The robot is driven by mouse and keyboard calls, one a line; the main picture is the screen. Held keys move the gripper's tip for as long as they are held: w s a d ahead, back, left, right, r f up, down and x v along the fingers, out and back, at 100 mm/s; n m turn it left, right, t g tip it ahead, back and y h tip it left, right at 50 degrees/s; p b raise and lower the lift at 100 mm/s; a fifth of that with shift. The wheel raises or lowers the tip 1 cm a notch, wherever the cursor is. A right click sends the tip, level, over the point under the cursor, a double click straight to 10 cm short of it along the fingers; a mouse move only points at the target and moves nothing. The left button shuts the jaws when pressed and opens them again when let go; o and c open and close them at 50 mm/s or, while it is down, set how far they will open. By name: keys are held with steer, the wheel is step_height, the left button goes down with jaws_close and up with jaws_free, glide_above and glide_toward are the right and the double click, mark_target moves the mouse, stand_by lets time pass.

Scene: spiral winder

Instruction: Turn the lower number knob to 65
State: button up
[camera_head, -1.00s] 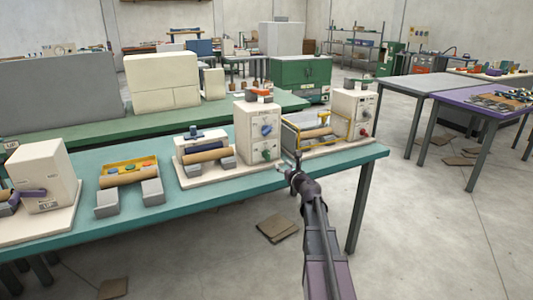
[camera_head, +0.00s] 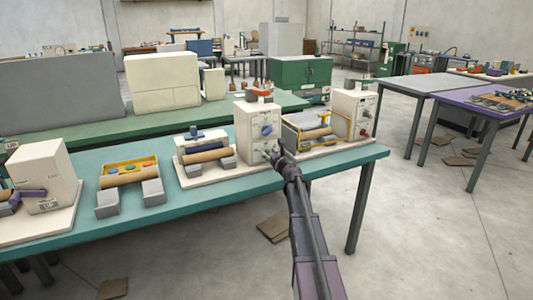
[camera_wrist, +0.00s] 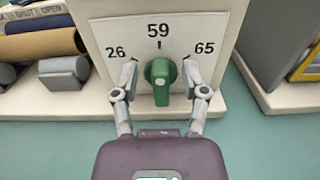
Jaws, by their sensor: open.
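The lower knob is a green knob (camera_wrist: 160,78) on a pale panel (camera_wrist: 105,45) in the wrist view. Its long grip stands upright, towards the mark under 59. The number 26 is printed to its left and 65 to its right. My gripper (camera_wrist: 160,77) is open, with one finger on each side of the knob; a small gap shows on both sides. In the head view my gripper (camera_head: 271,154) is at the lower front of the white winder box (camera_head: 246,131) and hides the green knob. A blue knob (camera_head: 266,131) sits above it.
The box stands on the teal table (camera_head: 215,195). A roller unit (camera_head: 205,154) is to its left. Another machine with a yellow frame (camera_head: 318,130) is close on its right. The floor in front of the table is clear apart from cardboard.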

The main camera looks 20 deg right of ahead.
steer(key=shift+w, duration=0.8)
